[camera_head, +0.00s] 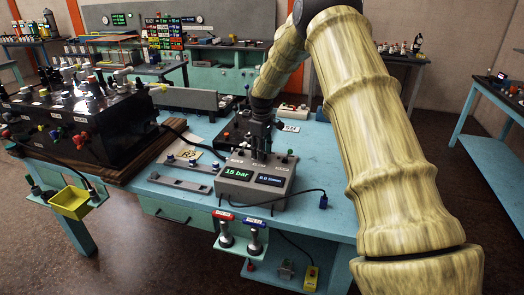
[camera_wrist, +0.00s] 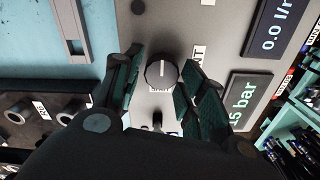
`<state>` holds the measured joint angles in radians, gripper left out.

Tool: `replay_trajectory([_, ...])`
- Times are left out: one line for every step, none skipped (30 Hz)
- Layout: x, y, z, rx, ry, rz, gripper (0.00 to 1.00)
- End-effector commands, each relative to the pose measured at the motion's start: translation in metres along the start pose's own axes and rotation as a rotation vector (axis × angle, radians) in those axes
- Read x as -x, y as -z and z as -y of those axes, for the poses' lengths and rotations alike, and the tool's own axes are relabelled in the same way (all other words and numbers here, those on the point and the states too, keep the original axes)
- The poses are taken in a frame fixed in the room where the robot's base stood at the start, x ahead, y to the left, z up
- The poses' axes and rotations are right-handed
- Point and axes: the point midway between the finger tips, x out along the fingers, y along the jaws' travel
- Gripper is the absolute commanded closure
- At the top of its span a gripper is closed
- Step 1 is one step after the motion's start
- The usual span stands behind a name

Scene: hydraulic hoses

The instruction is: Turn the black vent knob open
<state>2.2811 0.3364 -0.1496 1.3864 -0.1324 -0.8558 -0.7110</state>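The black vent knob (camera_wrist: 160,73) is round with a white pointer line and sits on the grey panel of the test unit (camera_head: 256,187). In the wrist view, a "VENT" label is beside it and a small white label is just below. My gripper (camera_wrist: 160,62) is open, with one finger on each side of the knob. The right finger looks very close to it; I cannot tell if it touches. In the head view, my gripper (camera_head: 261,155) points down at the unit's top and hides the knob.
The unit has a green "15 bar" display (camera_head: 237,173) and a flow display (camera_head: 270,180). A small dark fitting (camera_wrist: 157,119) stands near the knob between the fingers. A cable lies at the unit's right.

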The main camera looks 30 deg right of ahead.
Motion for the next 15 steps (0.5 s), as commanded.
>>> replay_trajectory([0.0,-0.0001,-0.0001,0.0,0.0,0.0,0.75])
replay_trajectory([0.0001,-0.0001,-0.0001,0.0,0.0,0.0,0.8])
replay_trajectory([0.0,-0.0002,-0.0002,0.0,0.0,0.0,0.88])
replay_trajectory([0.0001,-0.0002,-0.0002,0.0,0.0,0.0,0.92])
replay_trajectory([0.0001,-0.0002,-0.0003,0.0,0.0,0.0,0.91])
replay_trajectory([0.0,-0.0016,-0.0037,-0.001,0.0,-0.001,0.91])
replay_trajectory([0.0002,-0.0013,-0.0028,-0.001,-0.001,-0.001,0.91])
replay_trajectory([0.0003,-0.0013,-0.0024,-0.002,-0.001,-0.001,0.91])
replay_trajectory([0.0005,-0.0012,-0.0021,-0.004,-0.001,0.0,0.91])
replay_trajectory([0.0006,-0.0011,-0.0019,-0.007,-0.001,0.0,0.91])
replay_trajectory([0.0007,-0.001,-0.0018,-0.01,-0.002,0.0,0.91])
replay_trajectory([0.0009,-0.0009,-0.0017,-0.017,-0.002,0.0,0.91])
replay_trajectory([0.001,-0.0008,-0.0016,-0.024,-0.002,0.0,0.91])
replay_trajectory([0.0012,-0.0007,-0.0016,-0.033,-0.002,0.0,0.91])
replay_trajectory([0.0013,-0.0005,-0.0015,-0.046,-0.002,0.0,0.91])
